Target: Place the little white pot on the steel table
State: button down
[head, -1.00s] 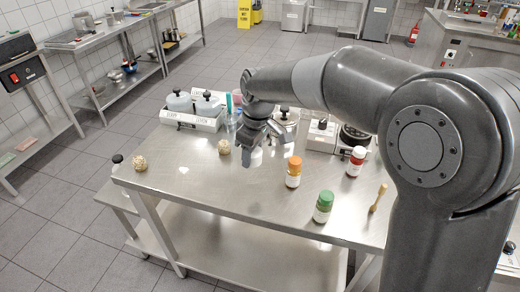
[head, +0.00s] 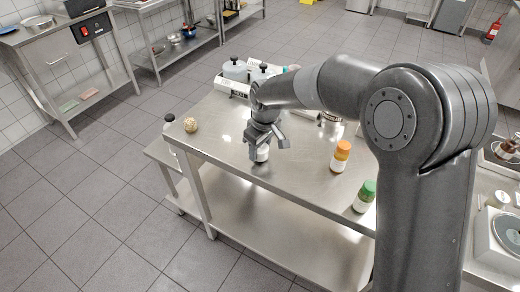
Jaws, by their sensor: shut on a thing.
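My gripper (head: 264,146) is shut on the little white pot (head: 262,155), which shows just below the fingers in the head view. The fingers cover the upper part of the pot. The pot appears over the front left part of the steel table (head: 240,150), close to its front edge. I cannot tell whether its base touches the tabletop or hangs a little above it.
A speckled ball (head: 190,125) lies near the table's left corner. A jar with an orange cap (head: 341,155) and one with a green cap (head: 365,195) stand to the right. A white tray (head: 228,86) with white containers is at the back. The left front tabletop is bare.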

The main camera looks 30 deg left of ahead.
aim_at(264, 150)
jog(key=shift+f, duration=0.4)
jog(key=shift+f, duration=0.15)
jog(key=c, duration=0.7)
grip_release()
notch_tip(264, 150, up, 12)
jog(key=d, duration=0.1)
jog(key=shift+s+d, duration=0.15)
jog(key=shift+d, duration=0.05)
